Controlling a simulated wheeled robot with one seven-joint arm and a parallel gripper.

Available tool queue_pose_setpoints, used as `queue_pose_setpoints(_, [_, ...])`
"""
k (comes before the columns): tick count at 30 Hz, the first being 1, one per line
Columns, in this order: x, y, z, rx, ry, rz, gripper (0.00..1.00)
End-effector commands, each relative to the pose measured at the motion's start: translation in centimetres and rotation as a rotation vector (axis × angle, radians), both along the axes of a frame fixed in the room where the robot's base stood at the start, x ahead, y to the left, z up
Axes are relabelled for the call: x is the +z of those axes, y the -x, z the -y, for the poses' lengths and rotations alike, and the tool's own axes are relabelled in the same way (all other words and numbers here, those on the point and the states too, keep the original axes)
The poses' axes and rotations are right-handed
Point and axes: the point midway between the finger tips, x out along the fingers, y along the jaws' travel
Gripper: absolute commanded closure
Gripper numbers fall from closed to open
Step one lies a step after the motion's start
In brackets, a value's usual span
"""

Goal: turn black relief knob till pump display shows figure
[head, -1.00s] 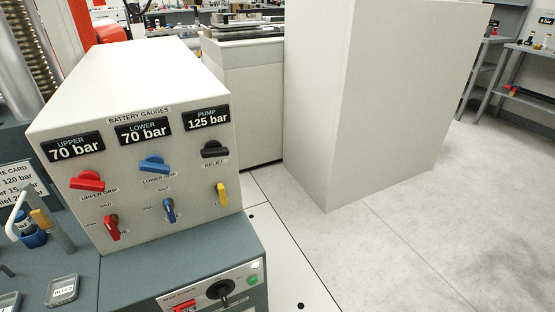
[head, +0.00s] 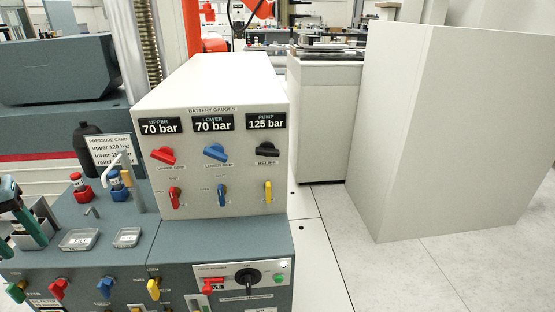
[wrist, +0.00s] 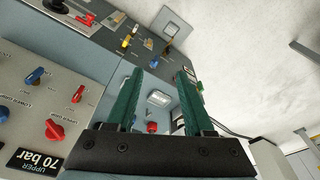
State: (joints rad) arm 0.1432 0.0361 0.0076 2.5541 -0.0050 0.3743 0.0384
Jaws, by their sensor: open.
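The black relief knob (head: 266,149) is at the upper right of the pale gauge box's front face, under the pump display (head: 266,121), which reads 125 bar. The upper display (head: 161,126) and lower display (head: 213,123) each read 70 bar. A pressure card (head: 110,150) stands left of the box; it lists upper 120 bar, and its lower lines are partly hidden. My gripper (wrist: 158,72) shows green fingers in the wrist view, open and empty, well away from the relief knob. Green fingers also show at the left edge of the head view.
A red knob (head: 163,155) and blue knob (head: 215,152) share the relief knob's row. Red, blue and yellow levers sit below.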

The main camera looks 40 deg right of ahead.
Motion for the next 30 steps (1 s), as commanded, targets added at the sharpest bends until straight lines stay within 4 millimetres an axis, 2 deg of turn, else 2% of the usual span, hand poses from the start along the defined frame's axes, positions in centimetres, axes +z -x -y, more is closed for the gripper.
queue_pose_setpoints(5, [-1.3,-1.5,1.7,-0.107,-0.005,0.058,0.47])
queue_pose_setpoints(11, [-2.9,-3.8,4.6,-0.282,-0.020,0.158,0.47])
queue_pose_setpoints(14, [-3.8,-5.2,6.7,-0.397,-0.032,0.228,0.47])
queue_pose_setpoints(17, [-4.9,-6.6,9.6,-0.544,-0.053,0.319,0.47])
queue_pose_setpoints(20, [-6.4,-8.1,13.8,-0.736,-0.086,0.442,0.47])
queue_pose_setpoints(24, [-7.8,-9.3,21.0,-1.038,-0.156,0.664,0.47])
queue_pose_setpoints(28, [-8.5,-8.8,28.0,-1.299,-0.240,0.893,0.47])
queue_pose_setpoints(30, [-8.7,-7.8,31.8,-1.431,-0.294,1.026,0.47])
